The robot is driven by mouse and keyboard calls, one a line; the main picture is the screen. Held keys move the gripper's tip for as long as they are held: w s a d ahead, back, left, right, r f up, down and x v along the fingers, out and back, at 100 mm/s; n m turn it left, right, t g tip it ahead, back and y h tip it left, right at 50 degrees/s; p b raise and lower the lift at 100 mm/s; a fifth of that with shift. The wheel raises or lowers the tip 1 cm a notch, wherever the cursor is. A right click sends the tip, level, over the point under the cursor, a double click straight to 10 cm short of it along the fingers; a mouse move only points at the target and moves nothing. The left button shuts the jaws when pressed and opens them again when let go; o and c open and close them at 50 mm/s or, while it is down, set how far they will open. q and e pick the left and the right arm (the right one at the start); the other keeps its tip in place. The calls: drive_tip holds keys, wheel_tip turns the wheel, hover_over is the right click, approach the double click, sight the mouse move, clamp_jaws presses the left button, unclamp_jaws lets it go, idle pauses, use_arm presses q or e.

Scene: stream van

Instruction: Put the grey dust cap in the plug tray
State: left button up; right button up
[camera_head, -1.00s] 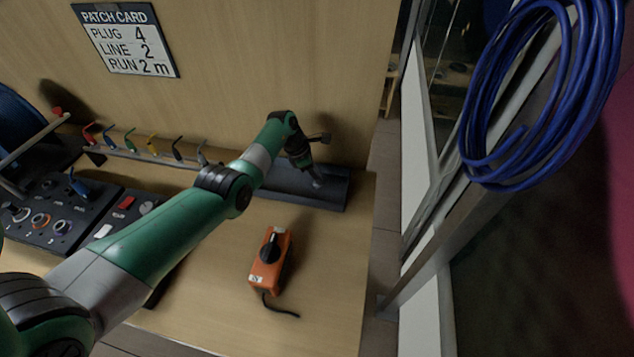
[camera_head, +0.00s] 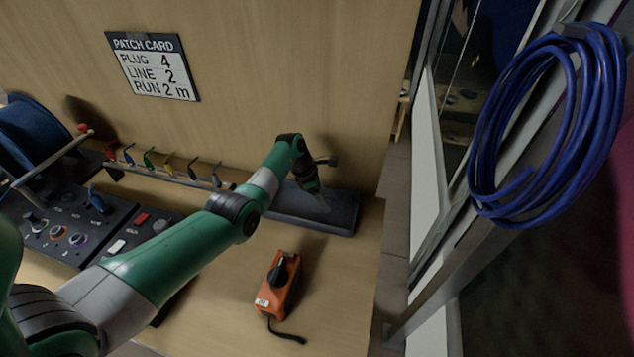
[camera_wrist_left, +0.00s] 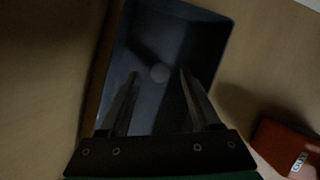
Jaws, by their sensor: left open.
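The plug tray (camera_head: 340,223) is a long, low, dark tray against the back panel, on the right part of the bench. It fills the middle of the left wrist view (camera_wrist_left: 205,45). My left gripper (camera_head: 323,205) points down over the tray and is open (camera_wrist_left: 158,80). The cap cannot be made out in the head view. My right gripper is in neither view.
An orange tester box (camera_head: 280,278) with a black knob and cord stands in front of the tray. Coloured plugs hang on a rail (camera_head: 165,170) at the left. Control panels (camera_head: 75,228) and a blue cable reel (camera_head: 35,128) are farther left. Blue cable (camera_head: 545,125) hangs at the right.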

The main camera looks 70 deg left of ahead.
use_arm(q)
drive_tip(key=d+p+v, duration=0.1)
drive_tip(key=p+v, duration=0.2)
drive_tip(key=v, duration=0.6)
drive_tip(key=shift+a+r, duration=0.2)
drive_tip(key=shift+a, duration=0.3)
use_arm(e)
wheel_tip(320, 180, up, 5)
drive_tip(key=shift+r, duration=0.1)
use_arm(q)
drive_tip(key=shift+s, duration=0.15)
